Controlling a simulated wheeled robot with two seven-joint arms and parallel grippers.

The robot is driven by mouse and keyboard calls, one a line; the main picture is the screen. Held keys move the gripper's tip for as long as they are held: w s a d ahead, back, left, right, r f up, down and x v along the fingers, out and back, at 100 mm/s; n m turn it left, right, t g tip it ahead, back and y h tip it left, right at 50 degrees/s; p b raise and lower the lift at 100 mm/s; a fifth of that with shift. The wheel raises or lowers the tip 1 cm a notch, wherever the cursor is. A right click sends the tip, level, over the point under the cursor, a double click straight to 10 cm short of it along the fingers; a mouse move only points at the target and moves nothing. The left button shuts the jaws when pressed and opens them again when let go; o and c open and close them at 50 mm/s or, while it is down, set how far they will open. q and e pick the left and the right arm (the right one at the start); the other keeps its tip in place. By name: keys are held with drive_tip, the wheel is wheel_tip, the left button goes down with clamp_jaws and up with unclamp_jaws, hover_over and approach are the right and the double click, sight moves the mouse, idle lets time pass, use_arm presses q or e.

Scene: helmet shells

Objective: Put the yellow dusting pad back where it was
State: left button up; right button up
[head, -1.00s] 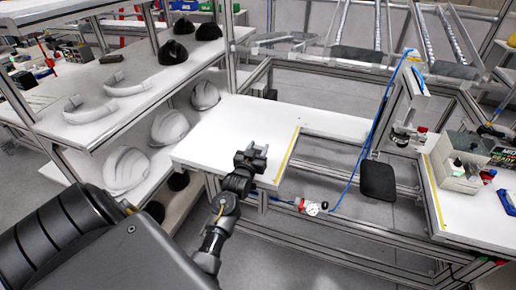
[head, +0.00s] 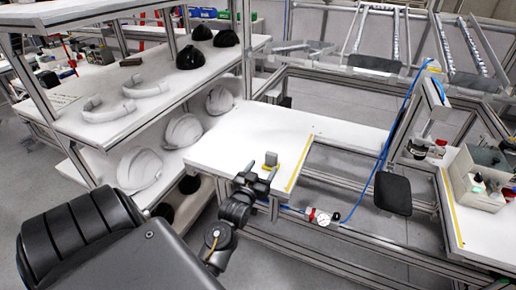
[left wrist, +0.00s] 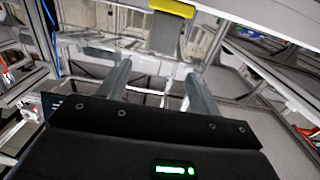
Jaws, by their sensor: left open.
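The yellow dusting pad (head: 268,168) sits on the white bench top, near its front edge, with a grey block standing on it. Its yellow edge also shows at the top of the left wrist view (left wrist: 173,8). My left gripper (head: 259,178) is open just in front of the pad, at the bench's front edge. In the left wrist view its two fingers (left wrist: 160,82) are spread with nothing between them, and the pad lies beyond the fingertips. My right gripper is in neither view.
The white bench top (head: 235,140) is clear left of the pad, and a yellow strip (head: 299,163) runs along its right side. White helmet shells (head: 183,131) stand on the shelf at left. A black pad on a blue-hosed fixture (head: 392,192) hangs right of the bench.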

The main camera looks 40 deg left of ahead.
use_arm(q)
drive_tip(key=v, duration=0.3)
drive_tip(key=shift+s, duration=0.15)
idle(0.5)
